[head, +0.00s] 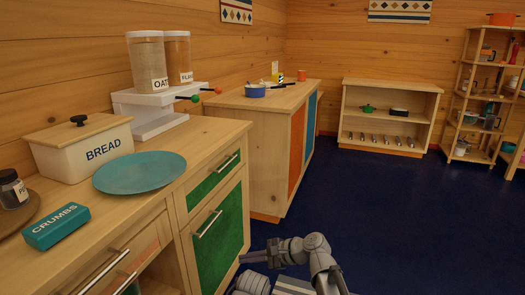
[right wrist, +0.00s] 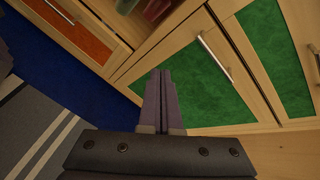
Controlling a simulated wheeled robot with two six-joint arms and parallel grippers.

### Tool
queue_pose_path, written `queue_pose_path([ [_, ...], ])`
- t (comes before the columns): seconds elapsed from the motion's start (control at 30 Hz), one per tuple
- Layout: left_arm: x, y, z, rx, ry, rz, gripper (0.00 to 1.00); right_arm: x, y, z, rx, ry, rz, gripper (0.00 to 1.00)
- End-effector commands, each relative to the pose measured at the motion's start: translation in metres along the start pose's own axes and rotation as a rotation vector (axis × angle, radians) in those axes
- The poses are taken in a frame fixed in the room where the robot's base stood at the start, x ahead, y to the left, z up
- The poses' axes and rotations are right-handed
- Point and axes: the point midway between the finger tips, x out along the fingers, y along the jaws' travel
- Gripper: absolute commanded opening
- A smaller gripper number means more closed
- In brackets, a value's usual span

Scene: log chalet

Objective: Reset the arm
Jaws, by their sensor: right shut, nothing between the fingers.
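My right gripper (head: 245,258) is low in the head view, in front of the green-fronted cabinet (head: 218,232), with its fingers pointing left. In the right wrist view the two fingers (right wrist: 161,74) lie together, shut with nothing between them. Green door panels (right wrist: 185,88) with metal handles are behind the fingertips. I cannot tell whether the fingertips touch the cabinet. My left gripper does not show in the head view.
The counter holds a bread box (head: 82,148), a teal plate (head: 139,173), a crumbs box (head: 56,228) and a cereal dispenser (head: 160,105). A second cabinet (head: 265,150) stands beyond. A low shelf (head: 388,119) and a tall rack (head: 478,155) are at the back.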

Motion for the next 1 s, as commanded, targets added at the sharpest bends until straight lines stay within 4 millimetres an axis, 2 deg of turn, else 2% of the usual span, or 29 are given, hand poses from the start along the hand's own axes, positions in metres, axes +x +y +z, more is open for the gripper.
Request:
queue_pose_path([
  [0.03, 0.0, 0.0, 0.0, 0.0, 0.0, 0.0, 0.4, -0.012, 0.028, -0.016, -0.138, 0.083, 0.073, 0.0],
  [0.1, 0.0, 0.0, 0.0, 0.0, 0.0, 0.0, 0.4, -0.028, 0.06, -0.041, -0.332, 0.186, 0.197, 0.0],
  [0.2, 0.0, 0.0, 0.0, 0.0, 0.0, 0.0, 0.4, -0.056, 0.097, -0.072, -0.56, 0.291, 0.38, 0.0],
  [0.4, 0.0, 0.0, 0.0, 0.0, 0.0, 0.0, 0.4, -0.11, 0.144, -0.111, -0.846, 0.384, 0.691, 0.0],
  [0.7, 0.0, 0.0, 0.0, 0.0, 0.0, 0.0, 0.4, -0.181, 0.189, -0.138, -1.09, 0.394, 1.084, 0.0],
  [0.8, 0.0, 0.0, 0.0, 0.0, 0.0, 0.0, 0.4, -0.16, 0.192, -0.122, -1.13, 0.353, 1.112, 0.0],
  [1.0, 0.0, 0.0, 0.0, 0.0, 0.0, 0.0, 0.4, -0.133, 0.203, -0.095, -1.202, 0.285, 1.186, 0.0],
])
